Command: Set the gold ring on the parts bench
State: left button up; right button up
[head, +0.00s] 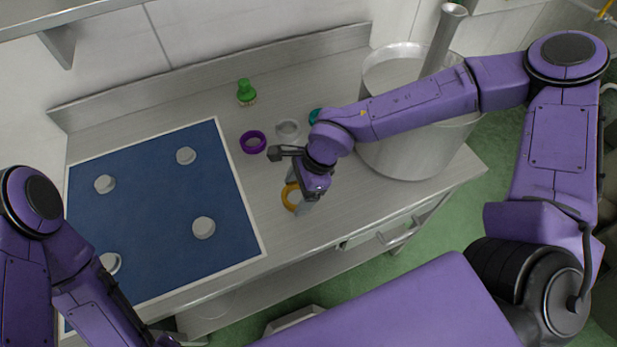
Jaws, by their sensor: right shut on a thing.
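The gold ring (288,198) is at the fingers of my right gripper (301,206), near the front edge of the steel parts bench (335,226). The gripper points down and is shut on the ring; its fingers and wrist hide the ring's right side. The ring is at or just above the bench top; I cannot tell if it touches. My left arm comes in at the lower left, and its gripper is out of the picture.
A purple ring (253,142), a grey ring (287,130) and a partly hidden teal ring (314,116) lie behind. A green bottle-like item (246,92) stands farther back. A blue mat (150,215) with several pale discs lies left. A metal pot (400,160) stands right.

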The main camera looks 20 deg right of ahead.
aim_at(298, 200)
jog(key=f, duration=0.5)
jog(key=shift+w, duration=0.4)
jog(key=shift+s, duration=0.25)
jog(key=o, duration=1.1)
jog(key=shift+w+f, duration=0.1)
jog(key=shift+w, duration=0.05)
jog(key=v, duration=1.2)
jog(key=shift+r, duration=0.25)
